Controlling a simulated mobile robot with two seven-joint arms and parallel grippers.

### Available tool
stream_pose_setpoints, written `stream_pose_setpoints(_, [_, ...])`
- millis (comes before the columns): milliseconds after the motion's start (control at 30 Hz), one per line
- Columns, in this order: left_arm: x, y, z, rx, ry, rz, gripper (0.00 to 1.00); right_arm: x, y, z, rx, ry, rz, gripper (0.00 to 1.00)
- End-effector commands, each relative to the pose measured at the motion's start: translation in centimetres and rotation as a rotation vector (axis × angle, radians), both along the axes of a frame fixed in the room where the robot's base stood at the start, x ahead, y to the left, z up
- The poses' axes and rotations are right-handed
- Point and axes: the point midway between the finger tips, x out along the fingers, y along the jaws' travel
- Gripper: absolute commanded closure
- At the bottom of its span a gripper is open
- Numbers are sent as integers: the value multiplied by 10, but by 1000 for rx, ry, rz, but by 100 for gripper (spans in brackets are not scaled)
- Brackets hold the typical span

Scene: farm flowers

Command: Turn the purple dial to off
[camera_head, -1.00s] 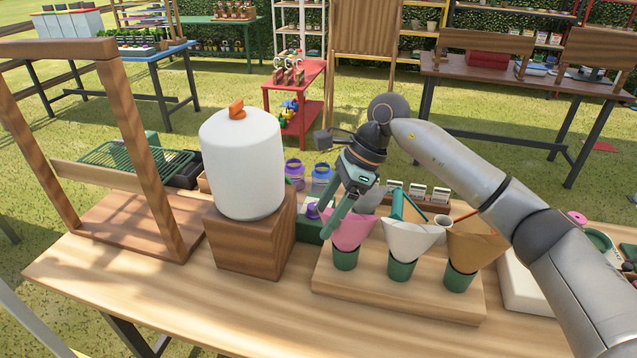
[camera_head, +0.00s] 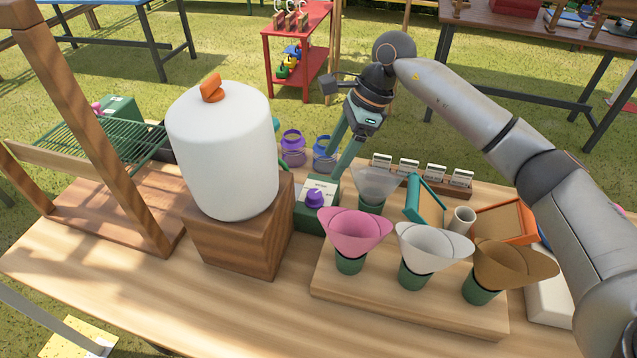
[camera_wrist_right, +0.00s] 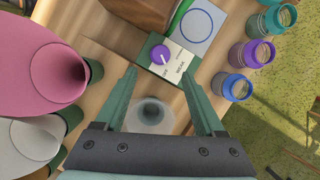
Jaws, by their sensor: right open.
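The purple dial (camera_head: 315,197) sits on a green box (camera_head: 318,218) with a pale label plate, right beside a wooden block. In the wrist view the purple dial (camera_wrist_right: 160,54) lies just beyond and between my fingertips, with the words OFF and WEAK printed near it. Its setting is too small to tell surely. My right gripper (camera_head: 338,158) is open and empty, pointing down above and behind the green box, apart from the dial. In the wrist view its two fingers (camera_wrist_right: 158,72) are spread wide. My left gripper is not in view.
A white tank (camera_head: 225,150) stands on the wooden block (camera_head: 245,235) left of the dial. A clear cone (camera_head: 374,186) and pink, white and brown cones (camera_head: 355,232) stand close on the right. Purple and blue jars (camera_head: 293,150) stand behind.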

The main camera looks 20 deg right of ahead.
Motion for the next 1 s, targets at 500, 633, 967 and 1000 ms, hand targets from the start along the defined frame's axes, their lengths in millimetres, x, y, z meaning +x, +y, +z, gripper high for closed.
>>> stream_pose_setpoints(500, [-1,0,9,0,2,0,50,5,34,-81,1,1,0,29])
stream_pose_setpoints(633, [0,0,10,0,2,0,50,6,36,-86,0,1,0,29])
stream_pose_setpoints(967, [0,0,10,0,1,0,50,6,36,-87,0,0,0,38])
stream_pose_setpoints(1000, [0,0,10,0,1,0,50,6,36,-87,0,0,0,42])
